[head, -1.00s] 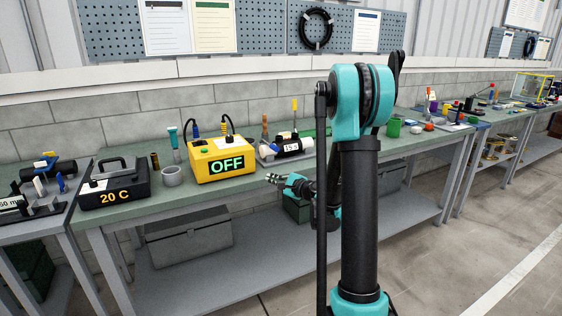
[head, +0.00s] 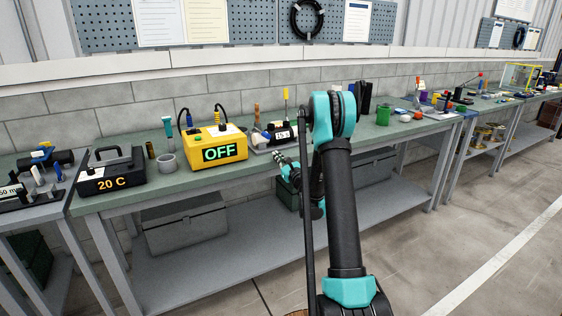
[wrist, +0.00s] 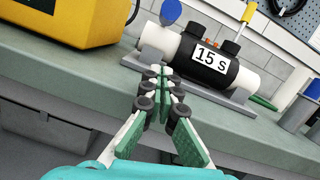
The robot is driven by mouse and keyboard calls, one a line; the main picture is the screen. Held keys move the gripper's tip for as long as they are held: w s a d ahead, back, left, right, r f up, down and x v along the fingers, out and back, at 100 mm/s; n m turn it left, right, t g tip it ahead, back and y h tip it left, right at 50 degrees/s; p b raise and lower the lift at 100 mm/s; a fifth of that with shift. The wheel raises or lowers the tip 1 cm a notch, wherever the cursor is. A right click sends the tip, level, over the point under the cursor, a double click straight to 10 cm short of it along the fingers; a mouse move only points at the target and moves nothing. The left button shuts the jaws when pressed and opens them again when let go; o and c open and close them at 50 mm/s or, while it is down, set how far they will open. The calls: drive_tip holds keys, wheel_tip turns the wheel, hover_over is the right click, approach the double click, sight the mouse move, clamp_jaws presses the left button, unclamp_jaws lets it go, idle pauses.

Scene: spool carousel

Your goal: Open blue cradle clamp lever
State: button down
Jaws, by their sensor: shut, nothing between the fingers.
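The blue clamp lever (wrist: 171,12) stands at the left end of a grey cradle (wrist: 236,112) in the wrist view, its top cut by the frame edge. A black cylinder (wrist: 194,57) with white ends and a "15 s" label lies in the cradle. A yellow-handled lever (wrist: 243,21) stands at its right end. My gripper (wrist: 160,72) is shut and empty, its fingertips in front of the cradle's left part and below the blue lever. Contact with the cradle cannot be told. In the head view my gripper (head: 277,155) is at the bench's front edge, below the cradle.
A yellow box (head: 216,148) reading "OFF" stands left of the cradle on the green bench (head: 130,186). A black "20 C" box (head: 110,175) and a grey cup (head: 168,163) are further left. My arm hides part of the bench right of the cradle.

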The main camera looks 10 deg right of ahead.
drive_tip(key=x, duration=0.3)
drive_tip(key=shift+w+a, duration=0.1)
drive_tip(key=shift+w, duration=0.2)
drive_tip(key=shift+w+a+r, duration=0.1)
drive_tip(key=shift+a+r, duration=0.05)
drive_tip(key=shift+r, duration=0.4)
drive_tip(key=shift+w+a+r, duration=0.1)
drive_tip(key=shift+r, duration=0.5)
drive_tip(key=shift+a+r, duration=0.25)
drive_tip(key=shift+r, duration=0.7)
